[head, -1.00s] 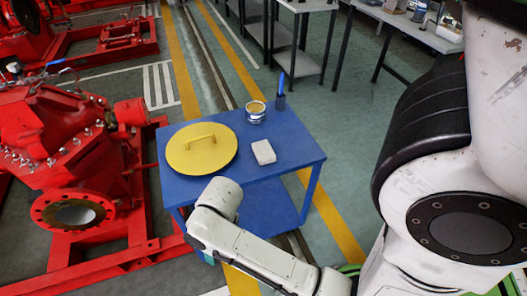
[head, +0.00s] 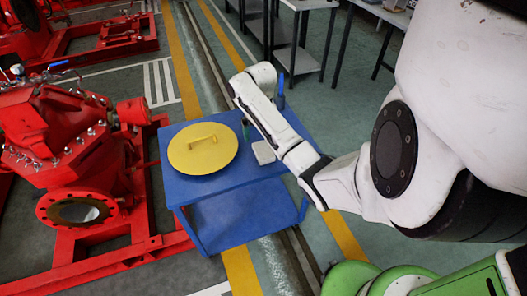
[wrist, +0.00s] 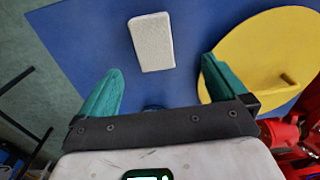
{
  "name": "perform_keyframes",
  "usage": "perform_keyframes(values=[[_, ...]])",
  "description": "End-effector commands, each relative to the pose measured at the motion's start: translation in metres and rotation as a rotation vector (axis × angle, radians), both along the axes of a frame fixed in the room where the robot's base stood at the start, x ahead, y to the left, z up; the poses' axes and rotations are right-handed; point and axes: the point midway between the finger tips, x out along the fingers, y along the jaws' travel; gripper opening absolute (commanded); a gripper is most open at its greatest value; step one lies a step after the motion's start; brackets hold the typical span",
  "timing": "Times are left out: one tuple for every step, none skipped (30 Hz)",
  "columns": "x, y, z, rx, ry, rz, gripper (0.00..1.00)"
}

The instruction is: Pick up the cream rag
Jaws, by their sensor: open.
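The cream rag (head: 263,152) is a small pale rectangular pad lying flat on the blue table (head: 185,190), right of the yellow disc, partly covered by my arm in the head view. In the wrist view the rag (wrist: 151,42) lies ahead of the gap between the fingers, clear of both. My gripper (wrist: 160,70) is open and empty, its two green fingers spread wider than the rag. In the head view my arm hides most of the gripper.
A yellow disc with a handle (head: 203,149) lies on the table, near the right finger in the wrist view (wrist: 262,50). A blue upright item (head: 281,93) stands at the table's back. Red machinery (head: 70,150) stands to the left.

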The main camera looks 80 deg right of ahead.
Motion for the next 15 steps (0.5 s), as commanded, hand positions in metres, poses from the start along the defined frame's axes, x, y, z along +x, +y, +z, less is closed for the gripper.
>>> perform_keyframes(values=[[-0.004,-0.003,-0.002,0.001,0.005,-0.007,0.99],[-0.005,-0.004,-0.005,0.001,0.006,-0.01,0.99],[-0.006,-0.004,-0.009,0.002,0.007,-0.011,0.99],[-0.006,-0.004,-0.014,0.002,0.008,-0.011,0.99],[-0.005,-0.004,-0.019,0.002,0.008,-0.01,0.99],[-0.006,-0.004,-0.025,0.002,0.008,-0.011,0.99],[-0.006,-0.004,-0.03,0.001,0.008,-0.011,0.99],[-0.006,-0.004,-0.034,0.001,0.008,-0.01,0.99],[-0.006,-0.004,-0.04,0.001,0.008,-0.01,0.99],[-0.006,-0.004,-0.043,0.0,0.007,-0.01,0.99],[-0.006,-0.004,-0.047,0.0,0.007,-0.009,0.99],[-0.005,-0.004,-0.05,0.0,0.006,-0.009,0.99],[-0.005,-0.004,-0.052,-0.001,0.005,-0.009,0.99],[-0.005,-0.004,-0.053,-0.001,0.005,-0.009,0.99],[-0.005,-0.004,-0.055,-0.001,0.005,-0.009,0.99]])
